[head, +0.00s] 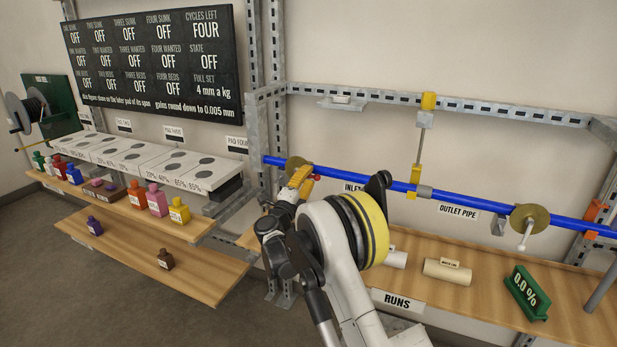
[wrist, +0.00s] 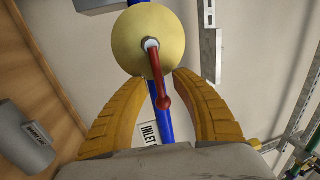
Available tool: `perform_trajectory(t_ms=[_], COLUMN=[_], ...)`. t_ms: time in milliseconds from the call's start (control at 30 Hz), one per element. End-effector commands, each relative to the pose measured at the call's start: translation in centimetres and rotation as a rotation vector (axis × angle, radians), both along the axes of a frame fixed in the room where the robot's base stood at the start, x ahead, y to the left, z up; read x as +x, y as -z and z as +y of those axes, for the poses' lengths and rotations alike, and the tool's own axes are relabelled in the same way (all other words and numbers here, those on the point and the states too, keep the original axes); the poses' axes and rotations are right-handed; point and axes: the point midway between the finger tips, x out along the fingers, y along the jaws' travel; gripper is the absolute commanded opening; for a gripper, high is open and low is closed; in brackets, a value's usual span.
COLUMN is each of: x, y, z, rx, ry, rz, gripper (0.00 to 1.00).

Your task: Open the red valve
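The red valve handle (wrist: 158,75) is a thin red lever with a ball end, fixed to a grey hub on a round brass disc (wrist: 128,42). In the wrist view it points down from the hub, between the two yellow fingers of my gripper (wrist: 155,80). The fingers are spread apart, with a gap on each side of the lever. In the head view my gripper (head: 299,179) is at the brass disc (head: 293,162) on the blue pipe (head: 380,184); only the lever's red end (head: 316,177) shows beside the fingers.
The inlet label (wrist: 149,133) is close behind the lever. A second brass disc with a white-ended handle (head: 525,236) is on the outlet pipe at right. Pale pipe pieces (head: 447,271) and a green 0.0 % display (head: 526,293) stand on the wooden shelf below. Coloured bottles (head: 157,200) stand at left.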

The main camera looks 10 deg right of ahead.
Motion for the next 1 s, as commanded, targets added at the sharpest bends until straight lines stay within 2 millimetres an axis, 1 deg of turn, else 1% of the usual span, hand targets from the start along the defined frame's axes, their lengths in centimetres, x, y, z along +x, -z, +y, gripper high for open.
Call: perform_trajectory(t_ms=[167, 300, 500, 600, 700, 1000], x=[-2.5, -5.1, -7.8, -8.5, -8.8, -8.8], y=[0.6, 1.3, 2.0, 2.1, 2.2, 2.0], z=[2.1, 4.1, 6.2, 6.7, 6.9, 6.9], rx=[0.000, -0.001, 0.001, 0.000, 0.000, -0.003], ry=[-0.003, -0.004, -0.003, -0.001, -0.002, -0.004], rz=[0.000, 0.000, 0.001, 0.001, 0.001, 0.001], gripper=[0.32, 0.32, 0.32, 0.32, 0.32, 0.32])
